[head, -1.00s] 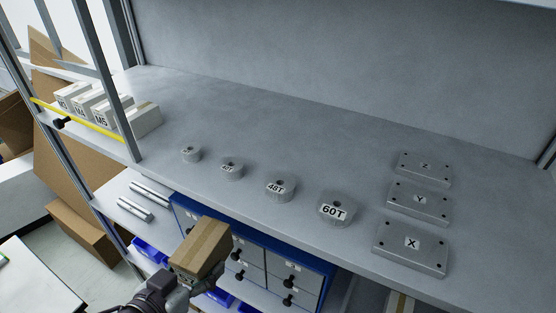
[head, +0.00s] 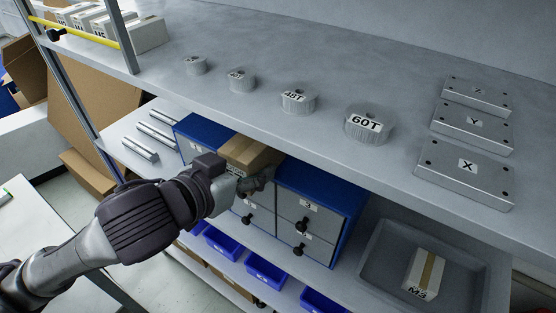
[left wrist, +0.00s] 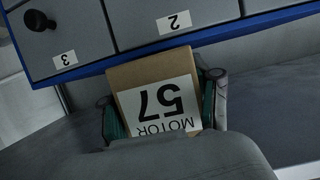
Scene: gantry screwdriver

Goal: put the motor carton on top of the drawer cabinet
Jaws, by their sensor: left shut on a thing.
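The motor carton (head: 252,153) is a brown box with a white label. In the left wrist view the carton (left wrist: 125,78) reads "MOTOR 57" upside down. My left gripper (head: 246,178) is shut on it, one finger on each side. The drawer cabinet (head: 345,192) is blue with grey drawer fronts and dark knobs, on the level below the worktop. The carton is at the cabinet's upper front edge, partly over its top in the head view; I cannot tell whether it touches. The cabinet (left wrist: 225,35) also shows in the left wrist view. My right gripper is not in view.
The worktop (head: 330,70) overhangs the cabinet closely. It bears several round gears and metal plates. Metal rods (head: 140,149) lie left of the cabinet, blue bins (head: 222,243) stand below, and a grey tray (head: 385,262) with an M3 box is at right.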

